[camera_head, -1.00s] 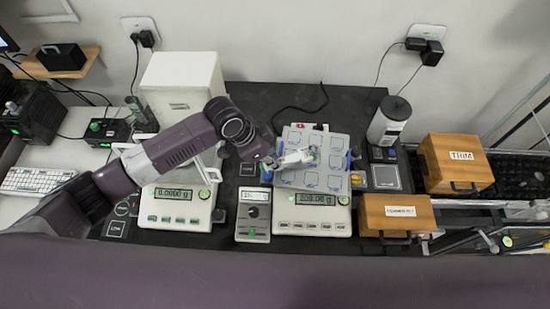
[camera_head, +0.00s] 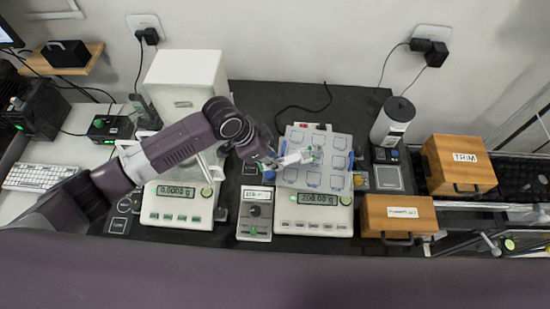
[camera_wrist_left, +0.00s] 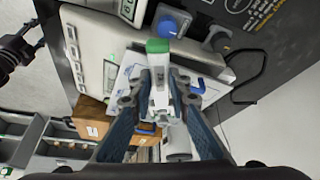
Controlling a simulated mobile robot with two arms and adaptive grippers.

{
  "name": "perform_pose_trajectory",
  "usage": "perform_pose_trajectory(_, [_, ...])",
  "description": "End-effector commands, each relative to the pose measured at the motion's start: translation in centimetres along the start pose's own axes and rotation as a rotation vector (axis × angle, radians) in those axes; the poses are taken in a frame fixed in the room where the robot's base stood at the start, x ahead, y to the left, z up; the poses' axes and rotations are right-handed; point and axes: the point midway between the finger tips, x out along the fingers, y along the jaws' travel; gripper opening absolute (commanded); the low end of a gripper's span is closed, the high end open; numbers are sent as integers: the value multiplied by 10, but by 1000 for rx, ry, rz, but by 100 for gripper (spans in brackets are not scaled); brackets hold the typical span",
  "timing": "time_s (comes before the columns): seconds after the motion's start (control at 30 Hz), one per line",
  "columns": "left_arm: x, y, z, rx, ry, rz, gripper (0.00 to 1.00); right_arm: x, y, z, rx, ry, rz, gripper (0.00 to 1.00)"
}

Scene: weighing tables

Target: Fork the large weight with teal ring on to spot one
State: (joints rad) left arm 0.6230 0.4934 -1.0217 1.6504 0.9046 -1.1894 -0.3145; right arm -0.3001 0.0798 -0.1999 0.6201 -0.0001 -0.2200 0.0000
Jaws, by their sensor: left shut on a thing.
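My left gripper (camera_head: 298,158) is over the pale plate (camera_head: 290,178) with outlined spots, on the right balance (camera_head: 313,227). It is shut on a white tool with a green end (camera_wrist_left: 159,47), which also shows in the head view (camera_head: 316,152). In the wrist view the left gripper (camera_wrist_left: 160,108) has its fingers on either side of this tool. I cannot make out a large weight with a teal ring, nor which outlined spot is spot one. The gripper and tool hide part of the plate. My right gripper is not in view.
The right balance display (camera_head: 318,199) seems to read 200.00 g. The left balance (camera_head: 178,205) stands beside a small grey device (camera_head: 255,216). Wooden boxes (camera_head: 458,160) stand at the right. A blue-topped knob (camera_wrist_left: 168,26) and a grey one (camera_wrist_left: 218,38) stand near the held tool.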

Motion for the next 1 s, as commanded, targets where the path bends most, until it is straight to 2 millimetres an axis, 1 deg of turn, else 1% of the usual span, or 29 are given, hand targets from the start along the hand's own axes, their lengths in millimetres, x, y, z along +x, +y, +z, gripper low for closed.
perform_pose_trajectory(0.43, [0, 0, 0, 0, 0, 0, 0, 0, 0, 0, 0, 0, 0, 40])
perform_pose_trajectory(1.0, [-4, -1, 8, 0, 1, -1, 0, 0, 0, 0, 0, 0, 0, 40])
